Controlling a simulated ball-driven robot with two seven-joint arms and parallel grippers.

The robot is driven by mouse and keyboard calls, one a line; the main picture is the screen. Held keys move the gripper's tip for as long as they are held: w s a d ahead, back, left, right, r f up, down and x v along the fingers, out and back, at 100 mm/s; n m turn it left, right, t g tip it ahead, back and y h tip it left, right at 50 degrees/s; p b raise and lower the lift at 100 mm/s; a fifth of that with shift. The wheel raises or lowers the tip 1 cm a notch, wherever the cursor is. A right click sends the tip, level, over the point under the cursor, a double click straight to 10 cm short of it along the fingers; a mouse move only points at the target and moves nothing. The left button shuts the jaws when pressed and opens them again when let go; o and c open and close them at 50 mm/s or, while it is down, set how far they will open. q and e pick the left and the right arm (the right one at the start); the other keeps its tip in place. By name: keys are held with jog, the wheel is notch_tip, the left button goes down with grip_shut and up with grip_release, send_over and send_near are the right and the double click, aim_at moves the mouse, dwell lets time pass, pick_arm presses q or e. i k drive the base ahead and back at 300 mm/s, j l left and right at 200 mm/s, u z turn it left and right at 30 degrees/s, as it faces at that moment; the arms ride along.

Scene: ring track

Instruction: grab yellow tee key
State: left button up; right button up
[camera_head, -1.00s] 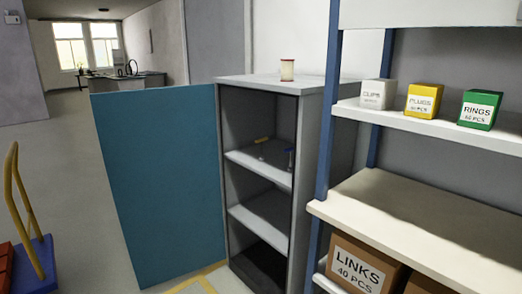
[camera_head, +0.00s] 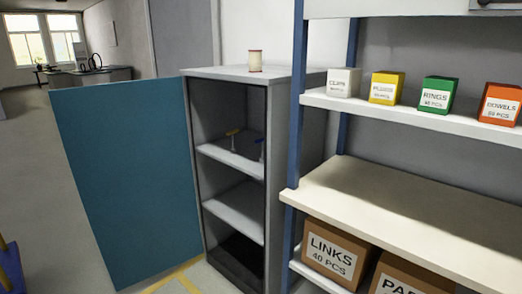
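A small yellow tee key (camera_head: 233,137) stands on the upper shelf inside the grey cabinet (camera_head: 228,73), toward the left of that shelf. A blue tee key (camera_head: 262,148) stands to its right, near the cabinet's right wall. The cabinet's blue door (camera_head: 125,180) is swung wide open to the left. Neither of my grippers is in view.
A spool (camera_head: 255,61) stands on the cabinet top. At right, a shelf rack (camera_head: 400,205) holds small labelled boxes, including a yellow box (camera_head: 384,88), above cartons such as the LINKS carton (camera_head: 330,252). Floor left of the door is mostly clear.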

aim_at(233, 150)
jog(key=i+j+z, duration=0.2)
jog(key=i, duration=0.35)
jog(key=i+j+z, duration=0.15)
jog(key=i, duration=0.4)
jog(key=i+j+z, duration=0.2)
jog(key=i, duration=0.3)
jog(key=j, duration=0.1)
